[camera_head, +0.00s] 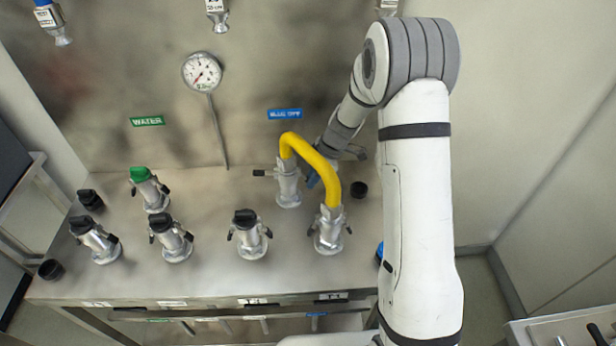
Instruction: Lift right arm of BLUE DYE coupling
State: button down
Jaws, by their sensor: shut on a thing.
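The BLUE DYE coupling (288,187) is a silver fitting on the steel bench below the blue label (285,114). One end of the yellow hose (322,165) sits in its top. Its left arm (263,173) sticks out sideways, about level. My gripper (315,178) is at the coupling's right side, partly behind the yellow hose, and is shut on the right arm there. The right arm itself is hidden by the jaws and hose, so its angle cannot be told.
The hose's other end sits in a front coupling (329,232) with both arms down. A green-capped coupling (149,189) and several black-capped ones stand to the left. A loose black cap (359,188) lies right of the hose. A pressure gauge (202,72) is at the back.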

jog(key=shift+r, duration=0.1)
jog(key=p, duration=0.4)
jog(key=shift+r+h, duration=0.3)
jog(key=shift+r, duration=0.1)
jog(key=shift+p, duration=0.7)
jog(key=p, duration=0.3)
jog(key=h+p, duration=0.1)
jog(key=p, duration=0.2)
jog(key=shift+d+r+h, duration=0.1)
jog(key=shift+r+h, duration=0.1)
jog(key=shift+h, duration=0.1)
jog(key=shift+d+f+h+p, duration=0.1)
jog(key=shift+h+p, duration=0.3)
jog(key=shift+p, duration=0.8)
jog(key=shift+f, duration=0.1)
jog(key=c, duration=1.3)
grip_release()
jog(key=shift+c, duration=0.2)
